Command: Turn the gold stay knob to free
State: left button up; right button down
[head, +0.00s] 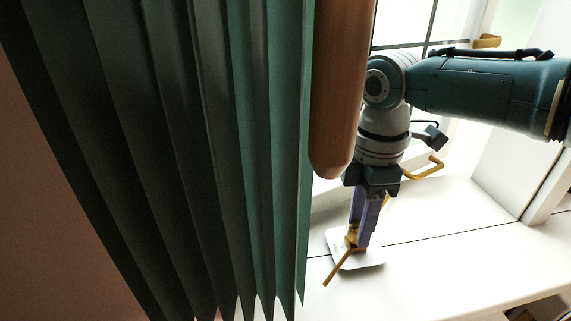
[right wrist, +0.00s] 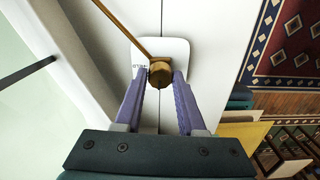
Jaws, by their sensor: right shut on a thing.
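The gold stay knob (head: 352,240) sits on a small white plate (head: 369,260) on the white sill. In the right wrist view the knob (right wrist: 160,74) is between my two purple fingertips, with a thin gold bar (right wrist: 121,29) running from it to the upper left. Small dark lettering shows on the plate (right wrist: 176,47) left of the knob, too small to read surely. My right gripper (head: 356,236) points down and is shut on the knob; it also shows in the right wrist view (right wrist: 160,78). My left gripper is not in view.
A green pleated curtain (head: 215,130) and a rounded wooden post (head: 340,90) fill the left and middle of the head view. A gold handle (head: 426,168) is on the window frame behind my wrist. A patterned rug (right wrist: 292,45) lies below, beyond the sill edge.

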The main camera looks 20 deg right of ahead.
jog(key=shift+a+n, duration=0.1)
jog(key=shift+n, duration=0.4)
jog(key=c, duration=0.5)
grip_release()
notch_tip(320, 180, up, 10)
jog(key=p, duration=0.2)
dwell(0.4)
